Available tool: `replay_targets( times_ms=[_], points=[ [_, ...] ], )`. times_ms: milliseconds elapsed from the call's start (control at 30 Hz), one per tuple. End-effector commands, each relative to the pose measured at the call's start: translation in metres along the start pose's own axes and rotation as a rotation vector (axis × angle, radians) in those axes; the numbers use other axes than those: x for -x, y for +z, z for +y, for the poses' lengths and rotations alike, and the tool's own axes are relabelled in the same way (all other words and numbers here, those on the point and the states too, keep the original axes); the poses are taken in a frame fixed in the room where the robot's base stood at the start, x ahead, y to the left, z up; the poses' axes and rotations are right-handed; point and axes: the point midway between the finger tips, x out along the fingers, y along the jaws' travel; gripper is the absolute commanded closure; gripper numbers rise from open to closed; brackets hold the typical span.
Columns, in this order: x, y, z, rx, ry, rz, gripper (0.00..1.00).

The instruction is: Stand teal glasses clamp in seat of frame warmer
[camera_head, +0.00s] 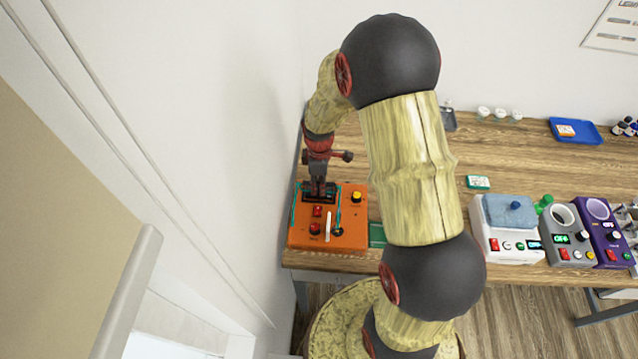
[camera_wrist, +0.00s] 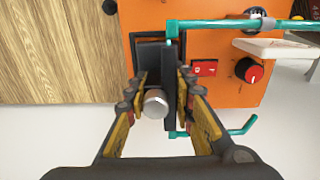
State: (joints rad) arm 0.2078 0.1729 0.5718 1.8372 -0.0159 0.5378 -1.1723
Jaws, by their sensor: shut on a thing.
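The frame warmer (camera_head: 353,222) is an orange box at the left end of the bench; it also shows in the wrist view (camera_wrist: 222,42). Its seat (camera_wrist: 150,42) is a dark rectangular recess in the top. My gripper (camera_head: 318,191) is over this seat, pointing down. In the wrist view my gripper (camera_wrist: 167,78) is shut on the dark middle part of the teal glasses clamp (camera_wrist: 215,23). The clamp's teal rods spread to both sides of the jaws, also seen in the head view (camera_head: 338,208). My fingers hide the clamp's lower end, so I cannot tell whether it rests in the seat.
A wall stands close on the left. White (camera_head: 508,250), grey (camera_head: 568,250) and purple (camera_head: 603,238) devices stand right. The bench (camera_head: 400,155) behind is mostly clear.

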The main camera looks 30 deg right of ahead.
Motion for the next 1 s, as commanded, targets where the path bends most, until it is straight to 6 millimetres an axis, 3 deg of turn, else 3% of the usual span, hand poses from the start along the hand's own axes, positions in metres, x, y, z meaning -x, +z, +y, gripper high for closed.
replay_targets(
  times_ms=[1000],
  points=[
    [-0.0043, -0.0002, 0.0005, 0.0, 0.001, 0.001, 1.0]
  ],
)
